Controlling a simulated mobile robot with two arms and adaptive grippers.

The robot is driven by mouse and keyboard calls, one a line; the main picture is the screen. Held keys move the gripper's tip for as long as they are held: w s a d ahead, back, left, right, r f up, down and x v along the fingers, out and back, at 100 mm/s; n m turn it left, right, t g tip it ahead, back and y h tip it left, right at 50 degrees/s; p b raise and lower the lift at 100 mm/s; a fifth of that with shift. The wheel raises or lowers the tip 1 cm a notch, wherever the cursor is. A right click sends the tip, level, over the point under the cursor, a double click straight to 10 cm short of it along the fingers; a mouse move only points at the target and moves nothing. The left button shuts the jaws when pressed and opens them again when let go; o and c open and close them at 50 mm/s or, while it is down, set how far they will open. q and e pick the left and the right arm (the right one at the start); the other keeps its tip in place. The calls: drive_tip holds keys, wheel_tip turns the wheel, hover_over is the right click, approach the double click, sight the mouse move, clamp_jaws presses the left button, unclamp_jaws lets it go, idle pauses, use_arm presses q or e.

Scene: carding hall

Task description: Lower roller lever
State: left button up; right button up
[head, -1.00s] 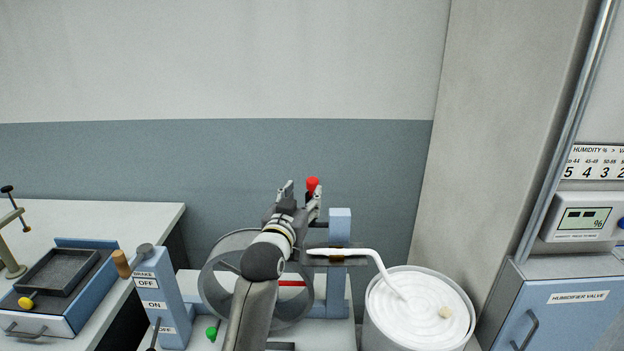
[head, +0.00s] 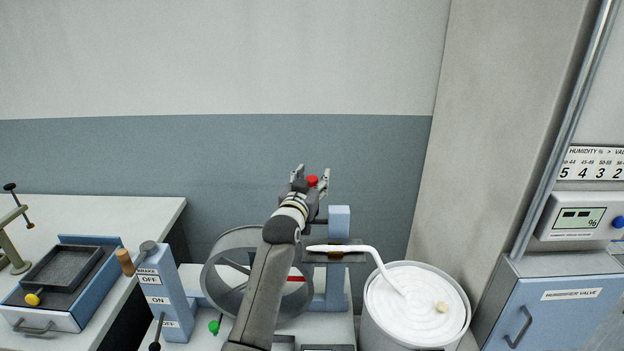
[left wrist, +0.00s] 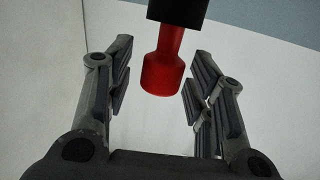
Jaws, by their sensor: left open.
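The roller lever shows as a red knob (head: 312,181) at the top of the machine in the head view. In the left wrist view the red knob (left wrist: 163,75) hangs from a black part (left wrist: 178,9) at the top of the picture. My left gripper (head: 311,172) is open, with a finger on each side of the knob in the head view. In the left wrist view the knob lies between the open fingers (left wrist: 161,88), with a gap on both sides. My arm hides the lever's lower part. My right gripper is not in view.
The machine has a grey drum (head: 228,248) and a blue upright (head: 339,222). A white can of sliver (head: 415,303) stands to the right. A brake box (head: 162,292) marked OFF and ON stands to the left. The wall behind is bare.

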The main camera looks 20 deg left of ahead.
use_arm(q)
clamp_jaws()
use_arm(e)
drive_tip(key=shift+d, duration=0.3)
